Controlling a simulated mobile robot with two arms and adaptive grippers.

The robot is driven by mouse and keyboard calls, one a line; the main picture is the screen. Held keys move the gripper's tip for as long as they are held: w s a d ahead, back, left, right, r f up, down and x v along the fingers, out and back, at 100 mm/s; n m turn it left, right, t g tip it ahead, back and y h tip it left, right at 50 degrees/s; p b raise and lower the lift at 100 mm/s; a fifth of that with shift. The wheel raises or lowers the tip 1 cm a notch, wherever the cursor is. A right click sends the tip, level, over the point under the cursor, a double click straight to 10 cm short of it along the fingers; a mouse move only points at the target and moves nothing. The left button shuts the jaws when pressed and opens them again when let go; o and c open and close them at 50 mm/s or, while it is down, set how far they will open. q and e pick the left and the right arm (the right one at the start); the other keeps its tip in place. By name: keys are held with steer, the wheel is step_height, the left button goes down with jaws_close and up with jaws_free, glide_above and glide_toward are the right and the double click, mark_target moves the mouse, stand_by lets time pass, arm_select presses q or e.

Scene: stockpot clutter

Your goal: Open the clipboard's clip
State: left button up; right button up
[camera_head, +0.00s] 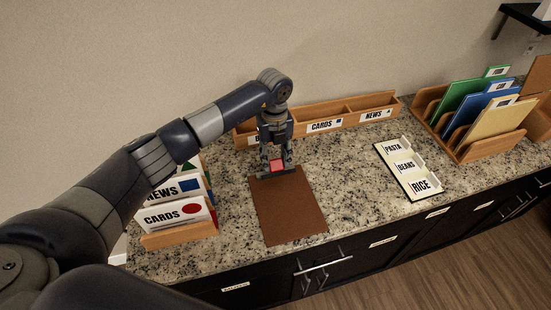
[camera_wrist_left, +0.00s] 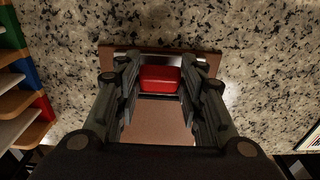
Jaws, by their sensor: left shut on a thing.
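The brown clipboard (camera_head: 288,212) lies flat on the speckled counter, its clip end toward the wall. The clip's red part (camera_head: 277,166) is at that end and shows between my fingers in the left wrist view (camera_wrist_left: 160,79). My left gripper (camera_head: 275,168) points down over the clip end, its fingers on either side of the red part, shut on it. The fingers hide part of the clip's sides, and I cannot tell how far the clip is opened. My right gripper is in neither view.
A wooden sorter labelled CARDS and NEWS (camera_head: 201,222) stands left of the clipboard. A long divided wooden tray (camera_head: 345,109) runs along the wall. A PASTA, BEANS, RICE board (camera_head: 408,168) lies to the right, near a folder rack (camera_head: 490,147). Counter between clipboard and board is clear.

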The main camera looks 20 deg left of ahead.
arm_select(q)
steer(key=shift+w+a+f+g+b, duration=0.15)
steer(key=shift+w+f+g+b, duration=0.15)
steer(key=shift+b, duration=0.4)
steer(key=shift+w+r+g+h+b, duration=0.1)
steer(key=shift+r+g+h+b, duration=0.1)
steer(key=shift+g+h+b, duration=0.15)
steer(key=o, duration=1.1)
steer(key=r, duration=0.4)
steer(key=w+a+r, duration=0.1)
steer(key=r, duration=0.6)
steer(key=shift+w+a+r, duration=0.2)
steer(key=shift+w+r, duration=0.2)
